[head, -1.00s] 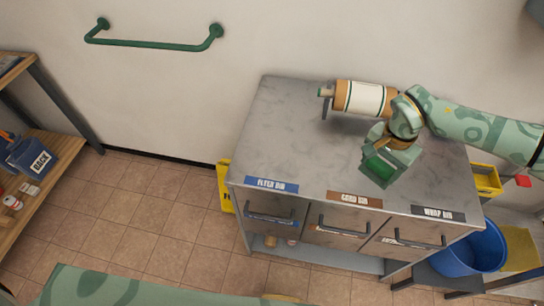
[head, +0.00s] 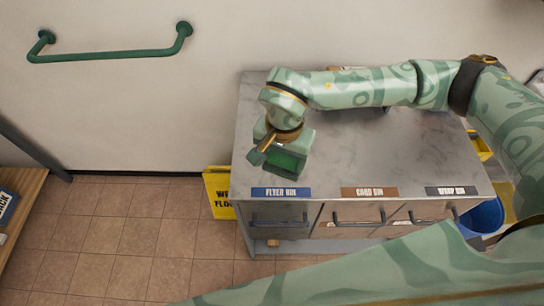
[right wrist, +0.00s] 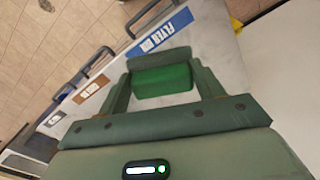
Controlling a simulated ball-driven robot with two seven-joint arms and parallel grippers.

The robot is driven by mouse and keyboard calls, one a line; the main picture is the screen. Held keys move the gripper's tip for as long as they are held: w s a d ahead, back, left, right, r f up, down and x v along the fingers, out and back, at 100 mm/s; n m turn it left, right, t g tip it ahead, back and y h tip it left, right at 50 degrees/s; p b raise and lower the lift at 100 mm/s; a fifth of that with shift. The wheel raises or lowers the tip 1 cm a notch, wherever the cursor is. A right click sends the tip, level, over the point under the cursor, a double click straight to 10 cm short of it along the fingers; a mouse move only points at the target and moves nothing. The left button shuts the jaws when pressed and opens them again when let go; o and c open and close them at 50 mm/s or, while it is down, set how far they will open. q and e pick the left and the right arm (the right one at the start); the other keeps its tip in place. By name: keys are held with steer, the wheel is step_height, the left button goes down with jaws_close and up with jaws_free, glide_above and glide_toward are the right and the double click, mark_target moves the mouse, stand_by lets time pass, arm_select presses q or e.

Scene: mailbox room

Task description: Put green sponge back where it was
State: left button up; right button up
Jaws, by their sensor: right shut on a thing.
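My right gripper (head: 284,157) is shut on the green sponge (head: 289,162). It is over the left part of the grey cabinet top (head: 345,150), behind the blue FLYER BIN label (head: 281,192). In the right wrist view the sponge (right wrist: 162,80) sits between the two fingers, with the FLYER BIN label (right wrist: 160,35) just beyond it. I cannot tell whether the sponge touches the top. My left gripper is not in view.
The CARD BIN label (head: 369,192) and WRAP BIN label (head: 451,190) run along the front edge above drawer handles. A yellow wet-floor sign (head: 219,193) stands left of the cabinet. A blue bucket (head: 487,216) is at right. The middle of the top looks clear.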

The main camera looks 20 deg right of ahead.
steer(key=w+f+b, duration=0.1)
steer(key=w+f, duration=0.5)
steer(key=f, duration=0.1)
steer(key=shift+w+d+b, duration=0.15)
steer(key=shift+w+b, duration=0.15)
steer(key=shift+w, duration=0.05)
step_height(320, 180, down, 3)
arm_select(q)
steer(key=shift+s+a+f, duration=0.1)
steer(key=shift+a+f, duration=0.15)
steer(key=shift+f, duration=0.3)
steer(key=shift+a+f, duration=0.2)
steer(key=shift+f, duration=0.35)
arm_select(e)
steer(key=o, duration=1)
steer(key=shift+c, duration=0.2)
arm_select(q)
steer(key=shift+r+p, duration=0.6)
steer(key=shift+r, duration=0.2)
arm_select(e)
step_height(320, 180, up, 12)
